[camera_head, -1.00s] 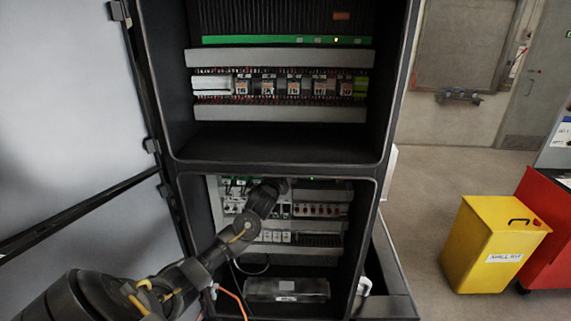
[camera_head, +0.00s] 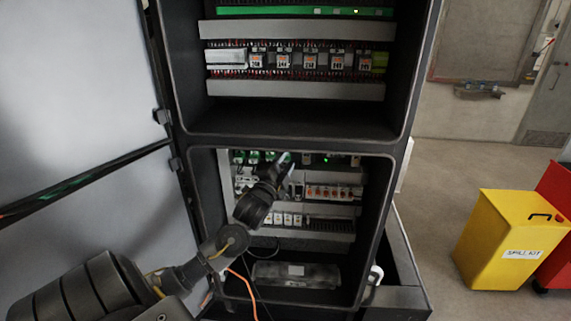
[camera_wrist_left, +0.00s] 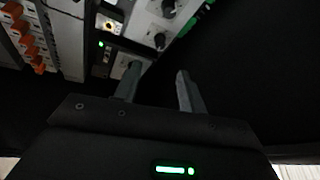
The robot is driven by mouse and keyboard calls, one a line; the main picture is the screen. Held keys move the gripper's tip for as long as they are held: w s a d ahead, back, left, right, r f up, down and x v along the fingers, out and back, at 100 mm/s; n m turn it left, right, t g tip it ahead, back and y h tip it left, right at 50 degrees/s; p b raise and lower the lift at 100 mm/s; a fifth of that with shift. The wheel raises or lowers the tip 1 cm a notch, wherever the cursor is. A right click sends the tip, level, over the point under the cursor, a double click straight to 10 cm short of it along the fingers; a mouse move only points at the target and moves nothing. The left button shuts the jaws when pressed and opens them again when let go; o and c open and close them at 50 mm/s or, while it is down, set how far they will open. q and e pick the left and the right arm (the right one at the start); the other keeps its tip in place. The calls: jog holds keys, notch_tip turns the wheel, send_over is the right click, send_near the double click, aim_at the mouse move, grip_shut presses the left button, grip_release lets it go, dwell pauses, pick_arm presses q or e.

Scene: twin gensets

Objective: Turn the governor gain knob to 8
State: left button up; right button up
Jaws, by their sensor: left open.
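My left gripper (camera_head: 283,163) reaches from the left into the lower cabinet compartment in the head view. In the left wrist view my left gripper (camera_wrist_left: 156,82) is open, its two fingers apart with nothing between them. Black knobs on a light panel show in the left wrist view: one knob (camera_wrist_left: 160,40) ahead of the fingers, and another knob (camera_wrist_left: 168,8) at the top edge. A third round part is partly hidden behind the left finger. I cannot read the labels, so I cannot tell which knob is the governor gain knob. My right gripper is not in view.
The lower compartment's frame (camera_head: 376,230) surrounds the arm closely. A row of red-orange parts (camera_head: 333,192) sits right of the gripper. The open door (camera_head: 70,110) stands at left. A yellow spill kit bin (camera_head: 508,240) stands on the floor at right.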

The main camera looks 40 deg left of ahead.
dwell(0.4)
